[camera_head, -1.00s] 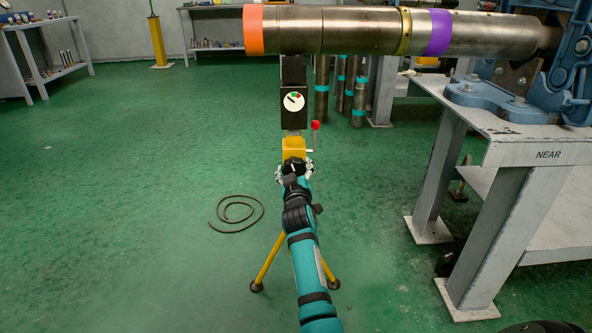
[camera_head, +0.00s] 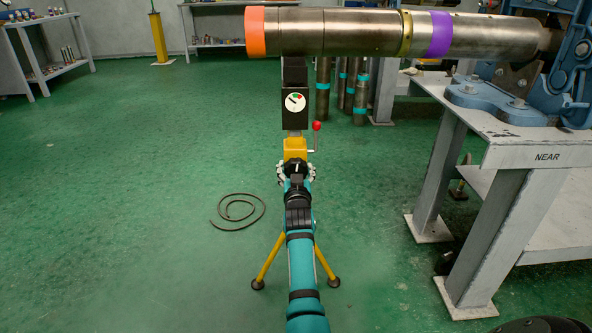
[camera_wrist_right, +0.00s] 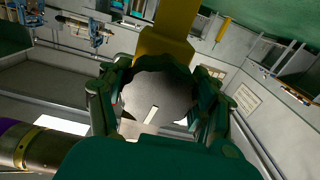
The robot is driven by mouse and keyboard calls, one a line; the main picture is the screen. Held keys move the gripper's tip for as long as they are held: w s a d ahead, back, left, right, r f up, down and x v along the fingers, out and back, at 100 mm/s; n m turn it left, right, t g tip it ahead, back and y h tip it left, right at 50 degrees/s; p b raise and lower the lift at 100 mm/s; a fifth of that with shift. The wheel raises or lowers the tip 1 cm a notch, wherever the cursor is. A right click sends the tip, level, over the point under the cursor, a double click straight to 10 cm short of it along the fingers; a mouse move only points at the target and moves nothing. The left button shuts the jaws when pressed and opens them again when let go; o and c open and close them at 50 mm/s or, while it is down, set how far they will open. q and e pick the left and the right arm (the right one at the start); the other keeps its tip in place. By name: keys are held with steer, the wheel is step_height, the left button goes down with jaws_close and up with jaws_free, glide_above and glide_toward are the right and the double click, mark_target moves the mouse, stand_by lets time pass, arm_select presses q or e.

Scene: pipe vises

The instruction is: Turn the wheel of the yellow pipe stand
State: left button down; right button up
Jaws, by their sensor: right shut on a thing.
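The yellow pipe stand (camera_head: 295,146) stands on the green floor in the middle of the head view, on yellow splayed legs. A black block with a white dial (camera_head: 295,102) is above its yellow part, under the pipe. My right gripper (camera_head: 296,168) reaches the stand just below the yellow part and hides most of the wheel there. In the right wrist view, the round grey wheel (camera_wrist_right: 157,95) with a scalloped edge sits between the fingers of my right gripper, which are shut on it. The yellow stand (camera_wrist_right: 165,42) shows behind it. My left gripper is out of view.
A long steel pipe (camera_head: 360,32) with orange and purple bands runs above the stand to a blue vise (camera_head: 560,70) on a grey bench (camera_head: 535,156) at right. A red-knobbed lever (camera_head: 317,127) sits right of the stand. A coiled hose (camera_head: 238,211) lies left; the floor around it is clear.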

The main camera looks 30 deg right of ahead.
steer(key=shift+f, duration=0.2)
steer(key=o, duration=1.2)
steer(key=shift+r, duration=0.1)
steer(key=shift+r, duration=0.15)
step_height(320, 180, up, 10)
steer(key=shift+f, duration=0.15)
